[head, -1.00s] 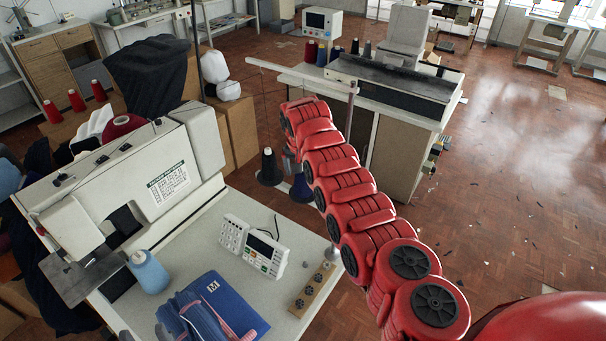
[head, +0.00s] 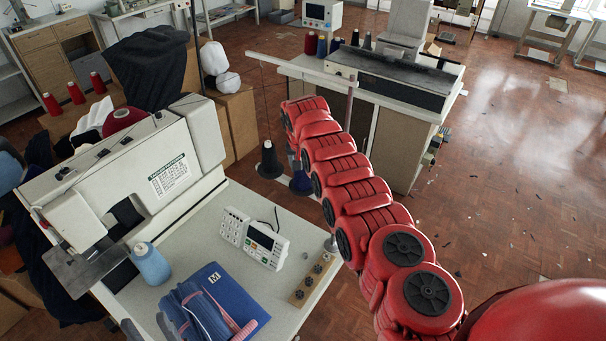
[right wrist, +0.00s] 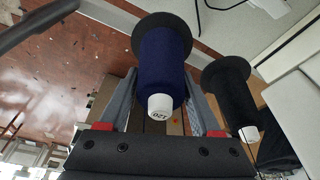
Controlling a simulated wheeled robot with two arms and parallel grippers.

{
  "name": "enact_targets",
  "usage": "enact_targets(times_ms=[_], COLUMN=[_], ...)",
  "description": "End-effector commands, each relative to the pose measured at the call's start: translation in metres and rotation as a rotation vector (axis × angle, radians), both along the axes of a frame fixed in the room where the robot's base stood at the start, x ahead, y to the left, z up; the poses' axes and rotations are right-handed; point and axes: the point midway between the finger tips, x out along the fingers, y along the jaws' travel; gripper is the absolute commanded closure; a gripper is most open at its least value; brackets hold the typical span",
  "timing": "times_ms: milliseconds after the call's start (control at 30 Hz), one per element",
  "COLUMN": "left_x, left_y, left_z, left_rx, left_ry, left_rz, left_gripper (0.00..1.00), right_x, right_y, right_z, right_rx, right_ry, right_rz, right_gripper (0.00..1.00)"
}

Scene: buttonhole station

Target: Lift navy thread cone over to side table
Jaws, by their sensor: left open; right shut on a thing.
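The navy thread cone (head: 301,183) shows in the head view beside a black cone (head: 268,161), just past the sewing table's far edge and partly behind my red right arm. In the right wrist view the navy cone (right wrist: 162,62) has a dark round base at the top and a white tip marked 120 pointing toward the camera. My right gripper (right wrist: 161,82) is shut on it, one finger on each side. Its fingers are mostly hidden in the head view. I cannot tell which surface is the side table.
The black cone (right wrist: 230,90) is close beside the held one. A thin stand rail (head: 300,68) crosses above the arm. The white sewing table (head: 220,285) holds a machine (head: 130,180), a control panel (head: 254,238) and blue folded cloth. A machine cabinet (head: 400,150) stands behind. Open floor lies right.

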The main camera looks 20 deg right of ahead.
Motion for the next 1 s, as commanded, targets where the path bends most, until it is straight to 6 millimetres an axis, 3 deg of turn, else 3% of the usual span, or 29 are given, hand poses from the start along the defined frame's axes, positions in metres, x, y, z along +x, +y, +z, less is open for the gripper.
enact_targets(times_ms=[33, 100, 433, 900, 1000], left_x=[0.0, 0.0, 0.0, 0.0, 0.0], left_y=[0.0, 0.0, 0.0, 0.0, 0.0], left_z=[0.0, 0.0, -0.001, -0.006, -0.011], left_rx=[0.0, 0.0, 0.0, 0.0, 0.0], left_ry=[0.0, 0.0, 0.0, 0.0, 0.0], left_rz=[0.0, 0.0, 0.0, 0.0, 0.0], left_gripper=[0.5, 0.5, 0.5, 0.5, 0.5], right_x=[0.0, 0.0, 0.0, 0.002, 0.007], right_y=[0.0, 0.0, 0.0, -0.003, -0.004], right_z=[0.0, 0.0, 0.002, 0.028, 0.026], right_rx=[0.0, 0.0, 0.0, -0.001, -0.002], right_ry=[0.0, 0.0, -0.001, -0.001, -0.02], right_rz=[0.0, 0.0, 0.0, 0.001, 0.001], right_gripper=[0.87, 0.96, 0.97, 0.97, 0.97])
